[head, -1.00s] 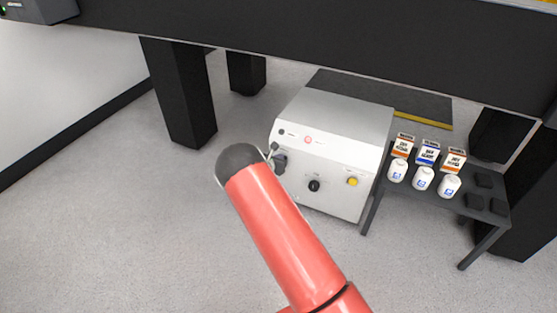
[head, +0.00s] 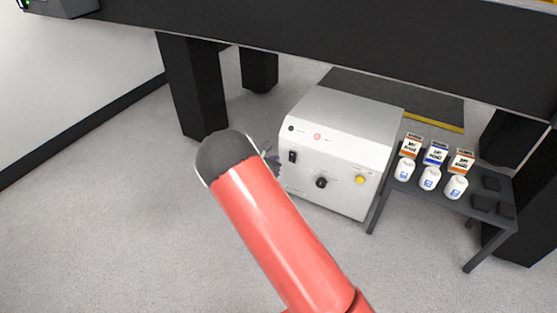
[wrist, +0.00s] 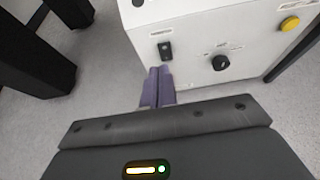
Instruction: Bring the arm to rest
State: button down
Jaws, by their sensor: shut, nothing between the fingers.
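My red arm with its dark rounded joint reaches up from the bottom of the head view. My gripper (wrist: 157,87) shows in the wrist view with its two purple fingers together and nothing between them. In the head view only a small part of it shows past the arm; the rest is hidden. The fingertips point toward the lower left of the front of a white control box (head: 345,135), just below a black rocker switch (wrist: 165,50). I cannot tell the exact gap between the fingertips and the box.
The box also carries a black knob (head: 321,182), a yellow button (head: 360,180) and a red light (head: 317,137). A low dark table (head: 450,200) with several small boxes and white bottles stands to its right. A dark bench (head: 330,50) spans above. Floor (head: 100,230) at left is clear.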

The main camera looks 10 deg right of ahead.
jog(key=shift+s+a+r, duration=0.2)
jog(key=shift+s+r, duration=0.05)
jog(key=shift+s, duration=0.05)
jog(key=s+d+r+m+g, duration=0.2)
jog(key=s+d+r+m, duration=0.25)
jog(key=r, duration=0.25)
jog(key=s+d+r+m+g+p, duration=0.1)
jog(key=s+d+r+m+g, duration=0.15)
jog(key=s+r+m, duration=0.3)
jog(key=s+d+r+m+g, duration=0.1)
jog(key=s+d+r+m, duration=0.4)
jog(key=r, duration=0.2)
jog(key=s+a+r+m+y, duration=0.1)
jog(key=s+r+m+y, duration=0.1)
jog(key=s, duration=0.7)
jog(key=s+a+r+m+y, duration=0.2)
jog(key=s+r+m+y, duration=0.1)
jog(key=s+m, duration=0.4)
jog(key=s+a+r+m+y+p, duration=0.1)
jog(key=s+r+m, duration=0.3)
jog(key=s, duration=0.7)
jog(key=shift+a+r+m+y, duration=0.4)
jog(key=shift+a+y, duration=0.3)
jog(key=shift+y, duration=0.1)
jog(key=shift+s+t, duration=0.1)
jog(key=shift+t, duration=0.15)
